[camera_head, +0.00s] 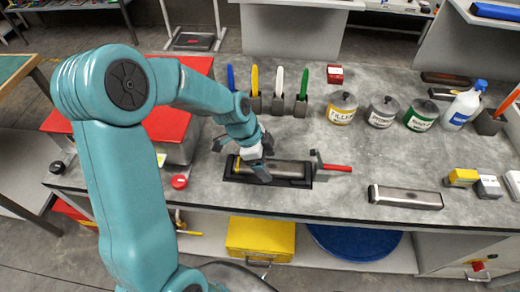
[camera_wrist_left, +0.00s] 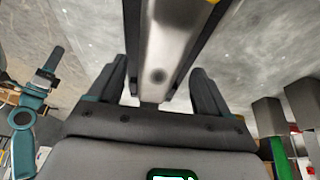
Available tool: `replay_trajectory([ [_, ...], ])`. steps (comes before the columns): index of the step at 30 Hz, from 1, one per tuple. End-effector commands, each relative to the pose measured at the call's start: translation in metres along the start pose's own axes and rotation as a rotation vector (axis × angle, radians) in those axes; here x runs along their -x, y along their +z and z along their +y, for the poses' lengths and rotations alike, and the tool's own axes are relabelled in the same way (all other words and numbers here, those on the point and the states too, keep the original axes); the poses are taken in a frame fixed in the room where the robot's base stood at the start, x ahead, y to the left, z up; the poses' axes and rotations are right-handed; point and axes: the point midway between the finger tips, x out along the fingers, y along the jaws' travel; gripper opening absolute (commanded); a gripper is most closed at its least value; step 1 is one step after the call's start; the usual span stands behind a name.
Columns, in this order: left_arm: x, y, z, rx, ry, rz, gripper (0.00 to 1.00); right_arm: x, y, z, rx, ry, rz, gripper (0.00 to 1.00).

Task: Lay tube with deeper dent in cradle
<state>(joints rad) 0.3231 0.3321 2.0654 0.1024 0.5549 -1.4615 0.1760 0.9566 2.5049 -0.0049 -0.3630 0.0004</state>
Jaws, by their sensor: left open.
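One metal tube (camera_head: 285,169) lies in the black cradle (camera_head: 308,183) near the bench's front edge. A second silver tube (camera_head: 405,197) lies on the bench to the right, apart from the cradle. My left gripper (camera_head: 258,168) is over the left part of the cradle, with its fingers open. In the left wrist view, the tube (camera_wrist_left: 168,45) runs between the open fingers of the gripper (camera_wrist_left: 160,85), and a small dark round mark shows on it. I cannot compare the depth of the dents. My right gripper is out of view.
A red-handled clamp (camera_head: 330,166) stands at the cradle's right end. Several labelled cans (camera_head: 342,108), a spray bottle (camera_head: 463,106) and upright coloured tools (camera_head: 279,90) stand behind. The bench between the cans and second tube is clear.

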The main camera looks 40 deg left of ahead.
Motion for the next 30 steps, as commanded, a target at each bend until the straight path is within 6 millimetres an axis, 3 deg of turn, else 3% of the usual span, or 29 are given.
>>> replay_trajectory([
  [9, 0.072, 0.0, -0.002, 0.001, -0.01, 0.002, 0.78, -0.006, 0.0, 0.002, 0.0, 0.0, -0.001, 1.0],
  [15, 0.105, 0.0, -0.001, 0.0, -0.006, 0.0, 0.78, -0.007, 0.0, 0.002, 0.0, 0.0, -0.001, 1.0],
  [20, 0.114, 0.001, 0.0, 0.0, -0.004, 0.0, 0.78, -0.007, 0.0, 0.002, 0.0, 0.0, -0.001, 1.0],
  [30, 0.115, 0.0, 0.0, 0.0, -0.003, 0.0, 0.78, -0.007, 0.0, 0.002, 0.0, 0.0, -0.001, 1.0],
])
